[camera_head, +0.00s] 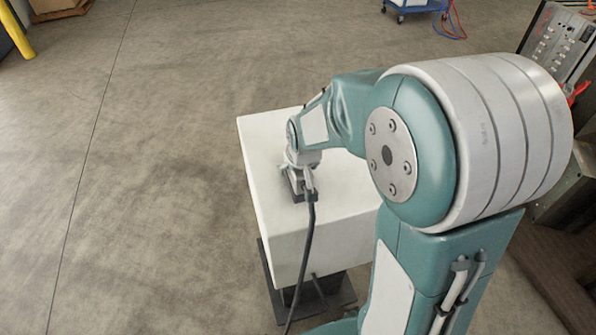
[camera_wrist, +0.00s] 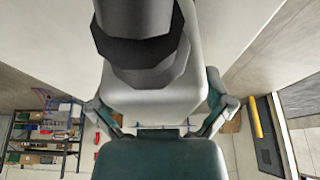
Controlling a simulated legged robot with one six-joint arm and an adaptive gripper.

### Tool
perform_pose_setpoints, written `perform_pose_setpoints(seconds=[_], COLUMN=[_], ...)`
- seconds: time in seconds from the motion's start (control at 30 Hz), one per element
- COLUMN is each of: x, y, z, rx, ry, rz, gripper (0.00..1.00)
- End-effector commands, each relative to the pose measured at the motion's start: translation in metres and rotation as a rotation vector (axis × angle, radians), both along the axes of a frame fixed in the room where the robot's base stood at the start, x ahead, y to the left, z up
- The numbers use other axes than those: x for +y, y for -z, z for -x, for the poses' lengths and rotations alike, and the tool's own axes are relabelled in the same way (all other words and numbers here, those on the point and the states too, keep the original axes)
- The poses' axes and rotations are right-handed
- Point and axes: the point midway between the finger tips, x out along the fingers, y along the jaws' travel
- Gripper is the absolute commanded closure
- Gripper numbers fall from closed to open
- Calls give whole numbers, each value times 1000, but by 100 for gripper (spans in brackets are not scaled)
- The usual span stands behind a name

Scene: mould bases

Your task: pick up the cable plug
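My gripper (camera_head: 301,178) is low over the top of the white block (camera_head: 290,240).
The white block stands on a dark base (camera_head: 338,292). Open floor (camera_head: 110,200) lies to the left. A grey control panel (camera_head: 562,40) is at the right edge and a blue cart (camera_head: 413,6) at the back. A shelf (camera_wrist: 42,135) shows in the wrist view.

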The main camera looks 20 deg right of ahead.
Motion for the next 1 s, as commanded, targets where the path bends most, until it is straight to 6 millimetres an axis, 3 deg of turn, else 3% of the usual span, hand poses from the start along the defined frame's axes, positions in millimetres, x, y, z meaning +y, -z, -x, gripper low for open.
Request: perform_pose_setpoints(seconds=[0.03, 0.1, 0.2, 0.67, 0.87, 1.0], x=[0, 0, 0, 0, 0, 0], y=[0, 0, 0, -4, -40, -63], z=[0, 0, 0, 0, -1, 21], rx=[0, 0, 0, 0, -7, -7], ry=[0, 0, 0, 0, 0, 0], rz=[0, 0, 0, 0, 0, 0], gripper=[22, 53, 92, 94, 99, 99])
